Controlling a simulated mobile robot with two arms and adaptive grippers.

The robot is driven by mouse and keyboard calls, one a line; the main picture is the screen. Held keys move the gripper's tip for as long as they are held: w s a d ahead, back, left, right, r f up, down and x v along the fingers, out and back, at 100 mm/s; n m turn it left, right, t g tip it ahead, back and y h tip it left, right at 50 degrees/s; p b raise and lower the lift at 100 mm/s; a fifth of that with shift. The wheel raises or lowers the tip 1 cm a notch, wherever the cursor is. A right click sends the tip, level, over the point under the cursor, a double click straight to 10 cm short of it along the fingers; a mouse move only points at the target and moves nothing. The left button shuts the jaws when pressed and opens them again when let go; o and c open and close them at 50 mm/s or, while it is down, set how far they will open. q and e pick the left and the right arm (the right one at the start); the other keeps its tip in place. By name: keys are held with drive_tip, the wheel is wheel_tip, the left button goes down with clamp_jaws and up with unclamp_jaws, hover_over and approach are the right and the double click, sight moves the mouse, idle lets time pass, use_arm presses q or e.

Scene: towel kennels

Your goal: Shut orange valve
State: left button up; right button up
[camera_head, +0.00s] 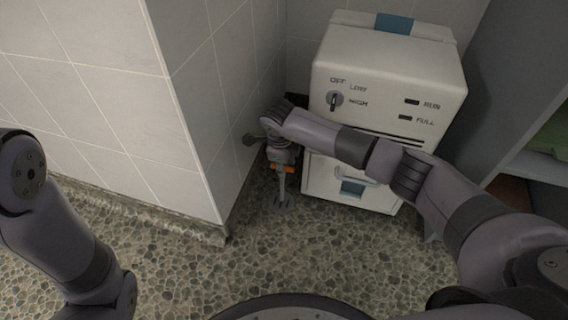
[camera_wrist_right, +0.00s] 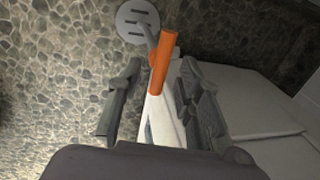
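The orange valve handle (camera_wrist_right: 163,62) shows in the right wrist view as an orange bar. It lies between the two fingers of my right gripper (camera_wrist_right: 157,80), which stand apart with a gap on each side of it. In the head view, my right gripper (camera_head: 281,157) points down in the corner beside the wall, and only a small bit of orange (camera_head: 288,169) shows by its fingers. The rest of the valve is hidden by the gripper there. My left arm shows at the left of the head view, but its gripper is out of the picture.
A white machine (camera_head: 386,75) with a dial stands against the back wall, just right of my right gripper. A tiled wall corner (camera_head: 190,120) is close on the left. A floor drain (camera_wrist_right: 138,20) lies beyond the valve. A grey shelf unit (camera_head: 515,90) is at right.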

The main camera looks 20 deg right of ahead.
drive_tip(key=shift+r, duration=0.15)
wheel_tip(320, 180, up, 11)
drive_tip(key=s+a, duration=0.1)
drive_tip(key=s, duration=0.1)
drive_tip(key=shift+a+r, duration=0.2)
idle(1.4)
